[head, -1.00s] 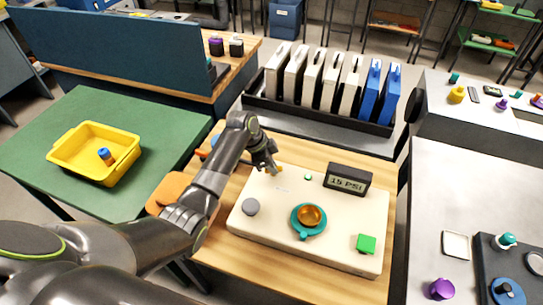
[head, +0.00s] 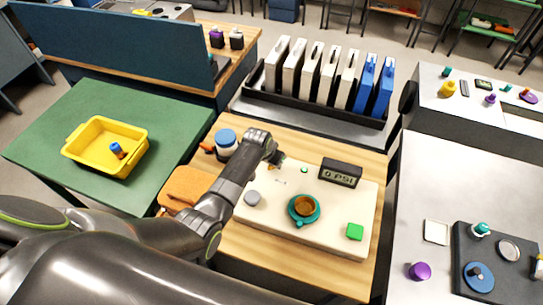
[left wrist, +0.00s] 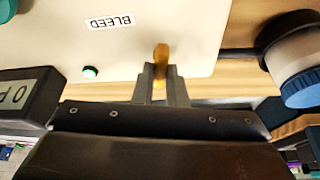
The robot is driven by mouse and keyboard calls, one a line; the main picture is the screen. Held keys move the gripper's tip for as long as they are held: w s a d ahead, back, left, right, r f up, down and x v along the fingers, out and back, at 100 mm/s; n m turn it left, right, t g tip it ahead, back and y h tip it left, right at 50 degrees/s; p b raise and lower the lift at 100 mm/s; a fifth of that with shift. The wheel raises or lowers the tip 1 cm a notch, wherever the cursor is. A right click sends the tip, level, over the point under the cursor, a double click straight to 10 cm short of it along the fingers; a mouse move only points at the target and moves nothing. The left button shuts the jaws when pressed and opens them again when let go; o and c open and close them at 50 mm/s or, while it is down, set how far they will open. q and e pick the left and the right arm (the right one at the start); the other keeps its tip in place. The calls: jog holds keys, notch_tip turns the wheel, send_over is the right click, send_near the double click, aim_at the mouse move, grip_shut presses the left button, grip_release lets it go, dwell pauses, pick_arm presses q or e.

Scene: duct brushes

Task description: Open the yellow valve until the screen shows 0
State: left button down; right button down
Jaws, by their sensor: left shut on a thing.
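The screen (head: 340,173) on the cream board (head: 335,205) reads "0 PSI". Part of it shows upside down in the left wrist view (left wrist: 28,98). The yellow valve (left wrist: 162,52) is a small narrow handle near the board's edge, beside the printed word "BLEED". My left gripper (left wrist: 162,74) is shut on the yellow valve, its two fingers on either side of the handle. In the head view my left gripper (head: 277,161) is at the board's far left corner and mostly hides the valve. My right gripper is not in view.
The board carries a teal cup-like fitting (head: 305,208), a grey knob (head: 252,198), a green block (head: 355,231) and a small green light (left wrist: 90,72). A blue-lidded jar (head: 226,140) stands just left of my gripper. A yellow bin (head: 83,158) is on the green table.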

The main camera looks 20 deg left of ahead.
pick_arm(q)
jog(key=shift+r+n+y+p, duration=0.1)
jog(key=shift+n+y+p, duration=0.2)
jog(key=shift+n, duration=0.3)
jog(key=c, duration=1.5)
grip_release()
jog(key=shift+o, duration=0.2)
jog(key=d+b+v, duration=0.1)
jog(key=v, duration=1.6)
jog(key=shift+a, duration=0.35)
jog(key=shift+s+r, duration=0.1)
